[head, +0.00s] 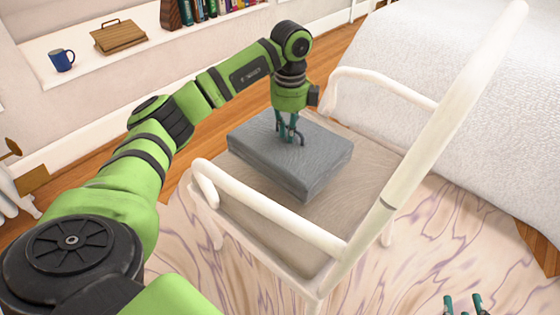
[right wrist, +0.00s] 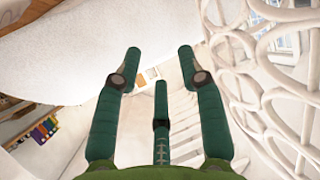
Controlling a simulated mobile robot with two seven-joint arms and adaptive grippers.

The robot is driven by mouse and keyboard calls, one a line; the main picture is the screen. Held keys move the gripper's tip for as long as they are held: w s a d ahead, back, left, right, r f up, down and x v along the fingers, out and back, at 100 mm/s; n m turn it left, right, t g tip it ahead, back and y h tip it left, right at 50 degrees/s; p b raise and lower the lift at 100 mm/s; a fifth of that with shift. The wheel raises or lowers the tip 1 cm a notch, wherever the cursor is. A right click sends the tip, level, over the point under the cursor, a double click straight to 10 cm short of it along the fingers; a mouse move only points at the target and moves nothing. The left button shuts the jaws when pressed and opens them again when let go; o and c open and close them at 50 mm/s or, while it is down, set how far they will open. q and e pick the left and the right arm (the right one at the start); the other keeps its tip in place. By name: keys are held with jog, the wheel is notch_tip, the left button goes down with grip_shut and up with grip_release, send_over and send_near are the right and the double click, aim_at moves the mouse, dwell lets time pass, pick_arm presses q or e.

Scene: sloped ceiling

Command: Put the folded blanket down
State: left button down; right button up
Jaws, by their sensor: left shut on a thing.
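The folded blanket (head: 315,168) is a grey, block-shaped bundle lying on the seat of a white-framed chair (head: 265,222) in the head view. My left gripper (head: 291,138) points down at the blanket's top near its far edge, with its fingertips against the cloth and shut on it. The blanket looks level, and its underside is hidden, so I cannot tell how fully it rests on the seat. My right gripper's fingertips (head: 463,304) show at the bottom right of the head view. In the right wrist view the right gripper (right wrist: 165,75) has its fingers spread and nothing between them.
The chair's white armrests and tall back post stand around the seat. A bed (head: 440,70) with a white cover is at the upper right. A shelf ledge holds a blue mug (head: 62,60), a wooden box (head: 118,37) and books (head: 205,10). A patterned rug (head: 440,235) lies below.

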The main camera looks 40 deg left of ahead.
aim_at(280, 148)
pick_arm(q)
jog(key=s+f, duration=0.1)
jog(key=s, duration=0.1)
jog(key=s+f+b, duration=0.1)
jog(key=s, duration=0.1)
jog(key=shift+d+f, duration=0.2)
notch_tip(280, 148, down, 4)
jog(key=shift+r+b, duration=0.15)
jog(key=shift+b, duration=0.5)
pick_arm(e)
jog(key=a+r+n+t+y, duration=0.1)
jog(key=a+r+t+y, duration=0.1)
jog(key=r+t, duration=0.2)
jog(key=a+r+t+y, duration=0.2)
jog(key=r+t, duration=0.1)
jog(key=r, duration=0.7)
jog(key=shift+s+a+r+n+t+y, duration=0.15)
jog(key=shift+a+r+n+t+y, duration=0.05)
jog(key=shift+r+n+t+y, duration=0.2)
pick_arm(q)
jog(key=shift+f, duration=0.25)
jog(key=c, duration=1.2)
grip_release()
jog(key=shift+c, duration=0.2)
pick_arm(e)
jog(key=shift+s+r, duration=0.1)
